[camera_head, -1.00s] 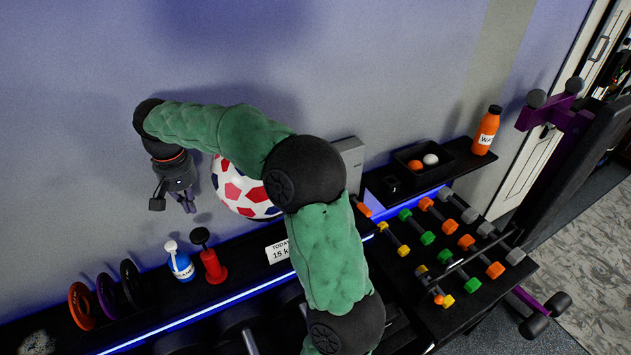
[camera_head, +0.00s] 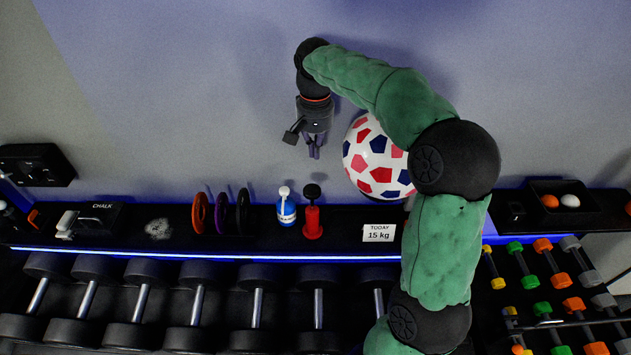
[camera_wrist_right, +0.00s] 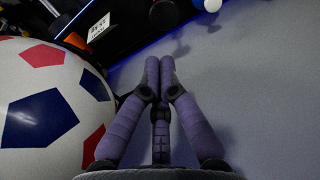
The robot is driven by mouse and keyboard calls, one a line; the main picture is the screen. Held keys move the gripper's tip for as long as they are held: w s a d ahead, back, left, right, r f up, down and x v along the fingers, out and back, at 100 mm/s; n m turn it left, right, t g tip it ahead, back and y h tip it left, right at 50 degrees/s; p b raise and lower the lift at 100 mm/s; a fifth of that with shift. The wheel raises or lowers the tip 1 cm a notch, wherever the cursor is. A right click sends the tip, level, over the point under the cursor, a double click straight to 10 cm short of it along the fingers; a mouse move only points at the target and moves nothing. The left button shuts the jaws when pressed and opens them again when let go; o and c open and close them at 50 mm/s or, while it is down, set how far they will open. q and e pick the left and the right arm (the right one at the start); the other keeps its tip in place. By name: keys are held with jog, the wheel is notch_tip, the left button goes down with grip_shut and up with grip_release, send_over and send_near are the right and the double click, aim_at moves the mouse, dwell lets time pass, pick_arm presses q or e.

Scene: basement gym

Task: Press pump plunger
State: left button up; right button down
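A red pump (camera_head: 312,222) with a black plunger knob stands upright on the black shelf; the knob is raised above the body. In the right wrist view a black knob (camera_wrist_right: 165,15), which looks like the plunger's top, shows beyond the fingertips. A blue-and-white bottle (camera_head: 286,212) with a white top stands just left of the pump. My right gripper (camera_head: 314,154) hangs fingers-down above the pump, apart from it. Its two fingertips (camera_wrist_right: 160,62) meet or nearly meet, with nothing between them. My left gripper is not in view.
A red, white and blue ball (camera_head: 372,165) is right of my right gripper, close to my arm. A "15 kg" card (camera_head: 379,233) stands right of the pump. Weight plates (camera_head: 221,212) stand left of the bottle. Dumbbells (camera_head: 258,309) fill the rack below.

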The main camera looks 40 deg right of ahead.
aim_at(315, 189)
notch_tip(315, 189, down, 12)
jog(key=shift+r, duration=0.1)
dwell(0.5)
notch_tip(315, 189, down, 6)
jog(key=b, duration=0.3)
jog(key=shift+f, duration=0.2)
jog(key=shift+r+p, duration=0.4)
jog(key=shift+r, duration=0.2)
notch_tip(315, 189, up, 4)
jog(key=p, duration=0.2)
jog(key=shift+p, duration=0.35)
notch_tip(315, 189, up, 9)
jog(key=b, duration=0.1)
jog(key=shift+r, duration=0.15)
